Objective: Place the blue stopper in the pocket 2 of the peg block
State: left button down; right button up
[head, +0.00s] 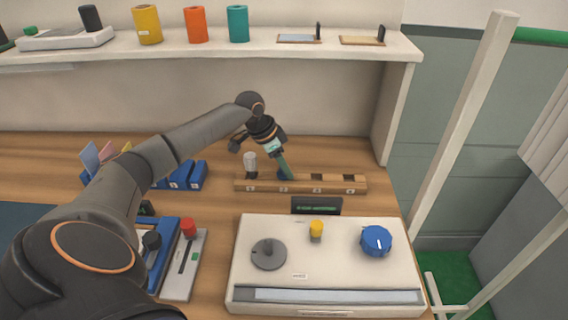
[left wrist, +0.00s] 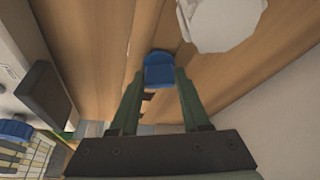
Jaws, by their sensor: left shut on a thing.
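The wooden peg block (head: 333,185) lies on the table behind the white console, with a row of numbered pockets. My left gripper (head: 286,174) reaches down to the block at its second pocket from the left. It is shut on the blue stopper (left wrist: 159,71), which sits between the fingertips in the left wrist view. In the head view the fingers largely hide the stopper; I cannot tell how deep it sits in the pocket. A white stopper (head: 250,160) stands at the leftmost pocket; it also shows in the left wrist view (left wrist: 222,22). My right gripper is not in view.
The white console (head: 325,262) with a blue knob (head: 376,241) and yellow button (head: 316,228) stands in front. A small dark display (head: 317,205) is between it and the block. Blue bins (head: 187,176) lie left. A shelf (head: 330,46) overhangs behind.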

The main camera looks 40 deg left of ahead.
pick_arm(q)
jog(key=shift+c, duration=1.8)
grip_release()
jog(key=shift+r, duration=0.1)
jog(key=v, duration=1.2)
